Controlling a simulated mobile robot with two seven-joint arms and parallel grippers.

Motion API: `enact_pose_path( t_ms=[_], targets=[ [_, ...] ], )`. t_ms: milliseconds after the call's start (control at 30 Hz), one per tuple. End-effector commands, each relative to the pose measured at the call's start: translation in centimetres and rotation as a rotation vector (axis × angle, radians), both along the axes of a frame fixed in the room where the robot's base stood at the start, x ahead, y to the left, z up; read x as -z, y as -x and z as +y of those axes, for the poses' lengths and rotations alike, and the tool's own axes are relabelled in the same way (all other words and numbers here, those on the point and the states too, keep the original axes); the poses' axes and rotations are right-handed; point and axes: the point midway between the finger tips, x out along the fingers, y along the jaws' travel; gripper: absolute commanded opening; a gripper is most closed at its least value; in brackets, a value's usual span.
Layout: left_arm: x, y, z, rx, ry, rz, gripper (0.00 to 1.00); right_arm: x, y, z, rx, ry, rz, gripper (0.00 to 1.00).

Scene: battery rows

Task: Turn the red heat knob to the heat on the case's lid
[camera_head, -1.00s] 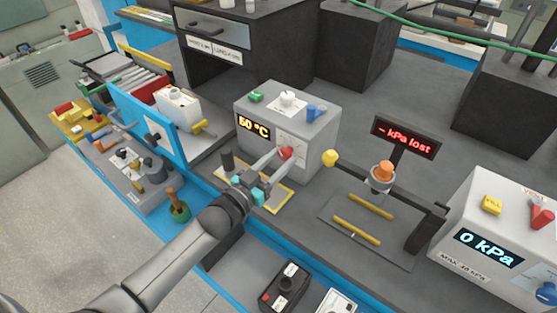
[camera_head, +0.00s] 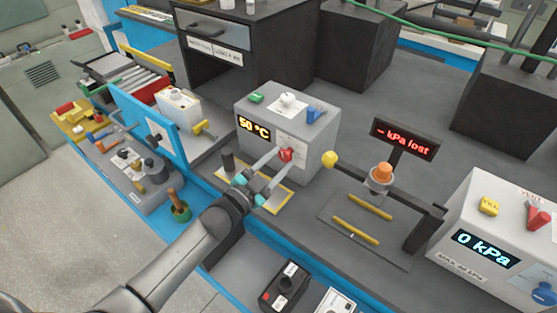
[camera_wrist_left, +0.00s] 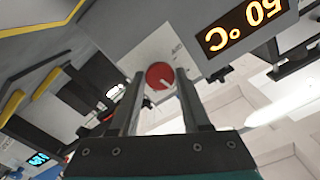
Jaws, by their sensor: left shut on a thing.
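The red heat knob (camera_head: 285,154) is on the front face of the grey heater box (camera_head: 318,130). Its display (camera_head: 254,128) reads 50 °C. My left gripper (camera_head: 284,158) is shut on the knob, with one finger on each side. The wrist view shows the red knob (camera_wrist_left: 160,76) between the two fingertips, with a pale pointer mark on its face. The dial plate (camera_wrist_left: 150,50) around it is partly hidden by the fingers, and its marks are too small to read. I cannot make out a heat value on any case lid. My right gripper is not in view.
A yellow ball-shaped knob (camera_head: 329,158) sits close to the right of the box. A sign (camera_head: 405,137) reads "- kPa lost". A pump box (camera_head: 500,240) showing 0 kPa stands at right.

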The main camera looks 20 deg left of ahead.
Motion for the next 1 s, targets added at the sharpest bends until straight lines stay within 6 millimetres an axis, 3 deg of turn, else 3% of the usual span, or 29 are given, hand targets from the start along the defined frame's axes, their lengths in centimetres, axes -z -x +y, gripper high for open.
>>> enact_pose_path(
  t_ms=[400,967,1000],
  targets=[
    [0.06,0.03,0.04,0.000,-0.191,-0.068,0.00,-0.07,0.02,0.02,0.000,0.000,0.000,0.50],
    [0.06,0.03,0.05,0.000,-0.221,-0.078,0.00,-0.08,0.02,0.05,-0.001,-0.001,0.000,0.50],
    [0.05,0.02,0.06,0.000,-0.221,-0.078,0.50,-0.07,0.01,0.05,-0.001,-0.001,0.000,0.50]
  ],
)
